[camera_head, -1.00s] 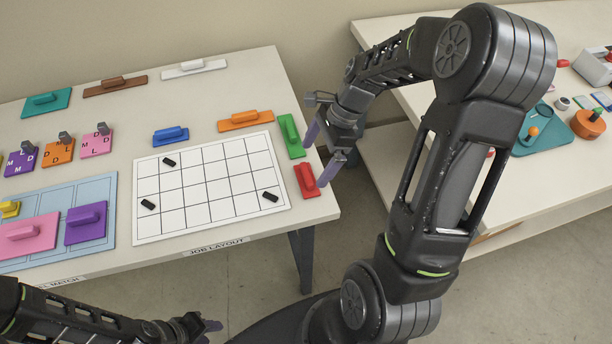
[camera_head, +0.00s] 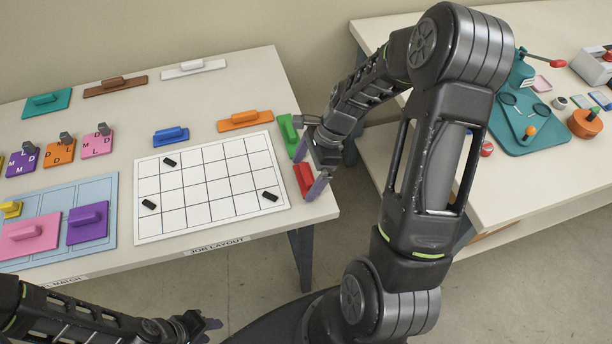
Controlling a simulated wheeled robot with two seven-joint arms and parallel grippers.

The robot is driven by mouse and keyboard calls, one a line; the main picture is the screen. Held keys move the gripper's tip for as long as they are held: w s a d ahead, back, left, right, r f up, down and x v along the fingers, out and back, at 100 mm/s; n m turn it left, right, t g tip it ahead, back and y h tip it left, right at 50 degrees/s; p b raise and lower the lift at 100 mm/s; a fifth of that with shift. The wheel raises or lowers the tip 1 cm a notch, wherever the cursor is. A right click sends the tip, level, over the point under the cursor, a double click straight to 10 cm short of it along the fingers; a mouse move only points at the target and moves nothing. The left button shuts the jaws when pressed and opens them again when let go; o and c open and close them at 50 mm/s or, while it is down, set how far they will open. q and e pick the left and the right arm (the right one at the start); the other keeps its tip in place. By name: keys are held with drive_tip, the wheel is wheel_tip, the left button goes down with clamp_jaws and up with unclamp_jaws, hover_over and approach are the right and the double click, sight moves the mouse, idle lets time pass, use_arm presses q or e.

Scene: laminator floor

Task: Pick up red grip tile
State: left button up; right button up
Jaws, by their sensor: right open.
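The red grip tile (camera_head: 304,180) lies at the right edge of the left table, to the right of the white grid sheet (camera_head: 212,186). My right gripper (camera_head: 309,170) is open at the tile, one finger at its far end and the other near its right side. I cannot tell whether the fingers touch it. The gripper partly covers the tile. My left gripper (camera_head: 207,326) is low at the bottom of the view, away from the tables, and its jaw opening is too small to tell.
A green grip tile (camera_head: 287,132) lies just behind the red one, close to my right gripper. Orange (camera_head: 245,121) and blue (camera_head: 171,136) grip tiles lie behind the grid sheet, which bears three small black pieces. The second table (camera_head: 530,190) stands to the right.

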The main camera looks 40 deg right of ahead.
sight(306, 173)
drive_tip(key=shift+c, duration=0.4)
drive_tip(key=c, duration=1.5)
drive_tip(key=shift+r, duration=0.1)
wheel_tip(306, 173, up, 10)
drive_tip(key=shift+f, duration=0.1)
idle(0.4)
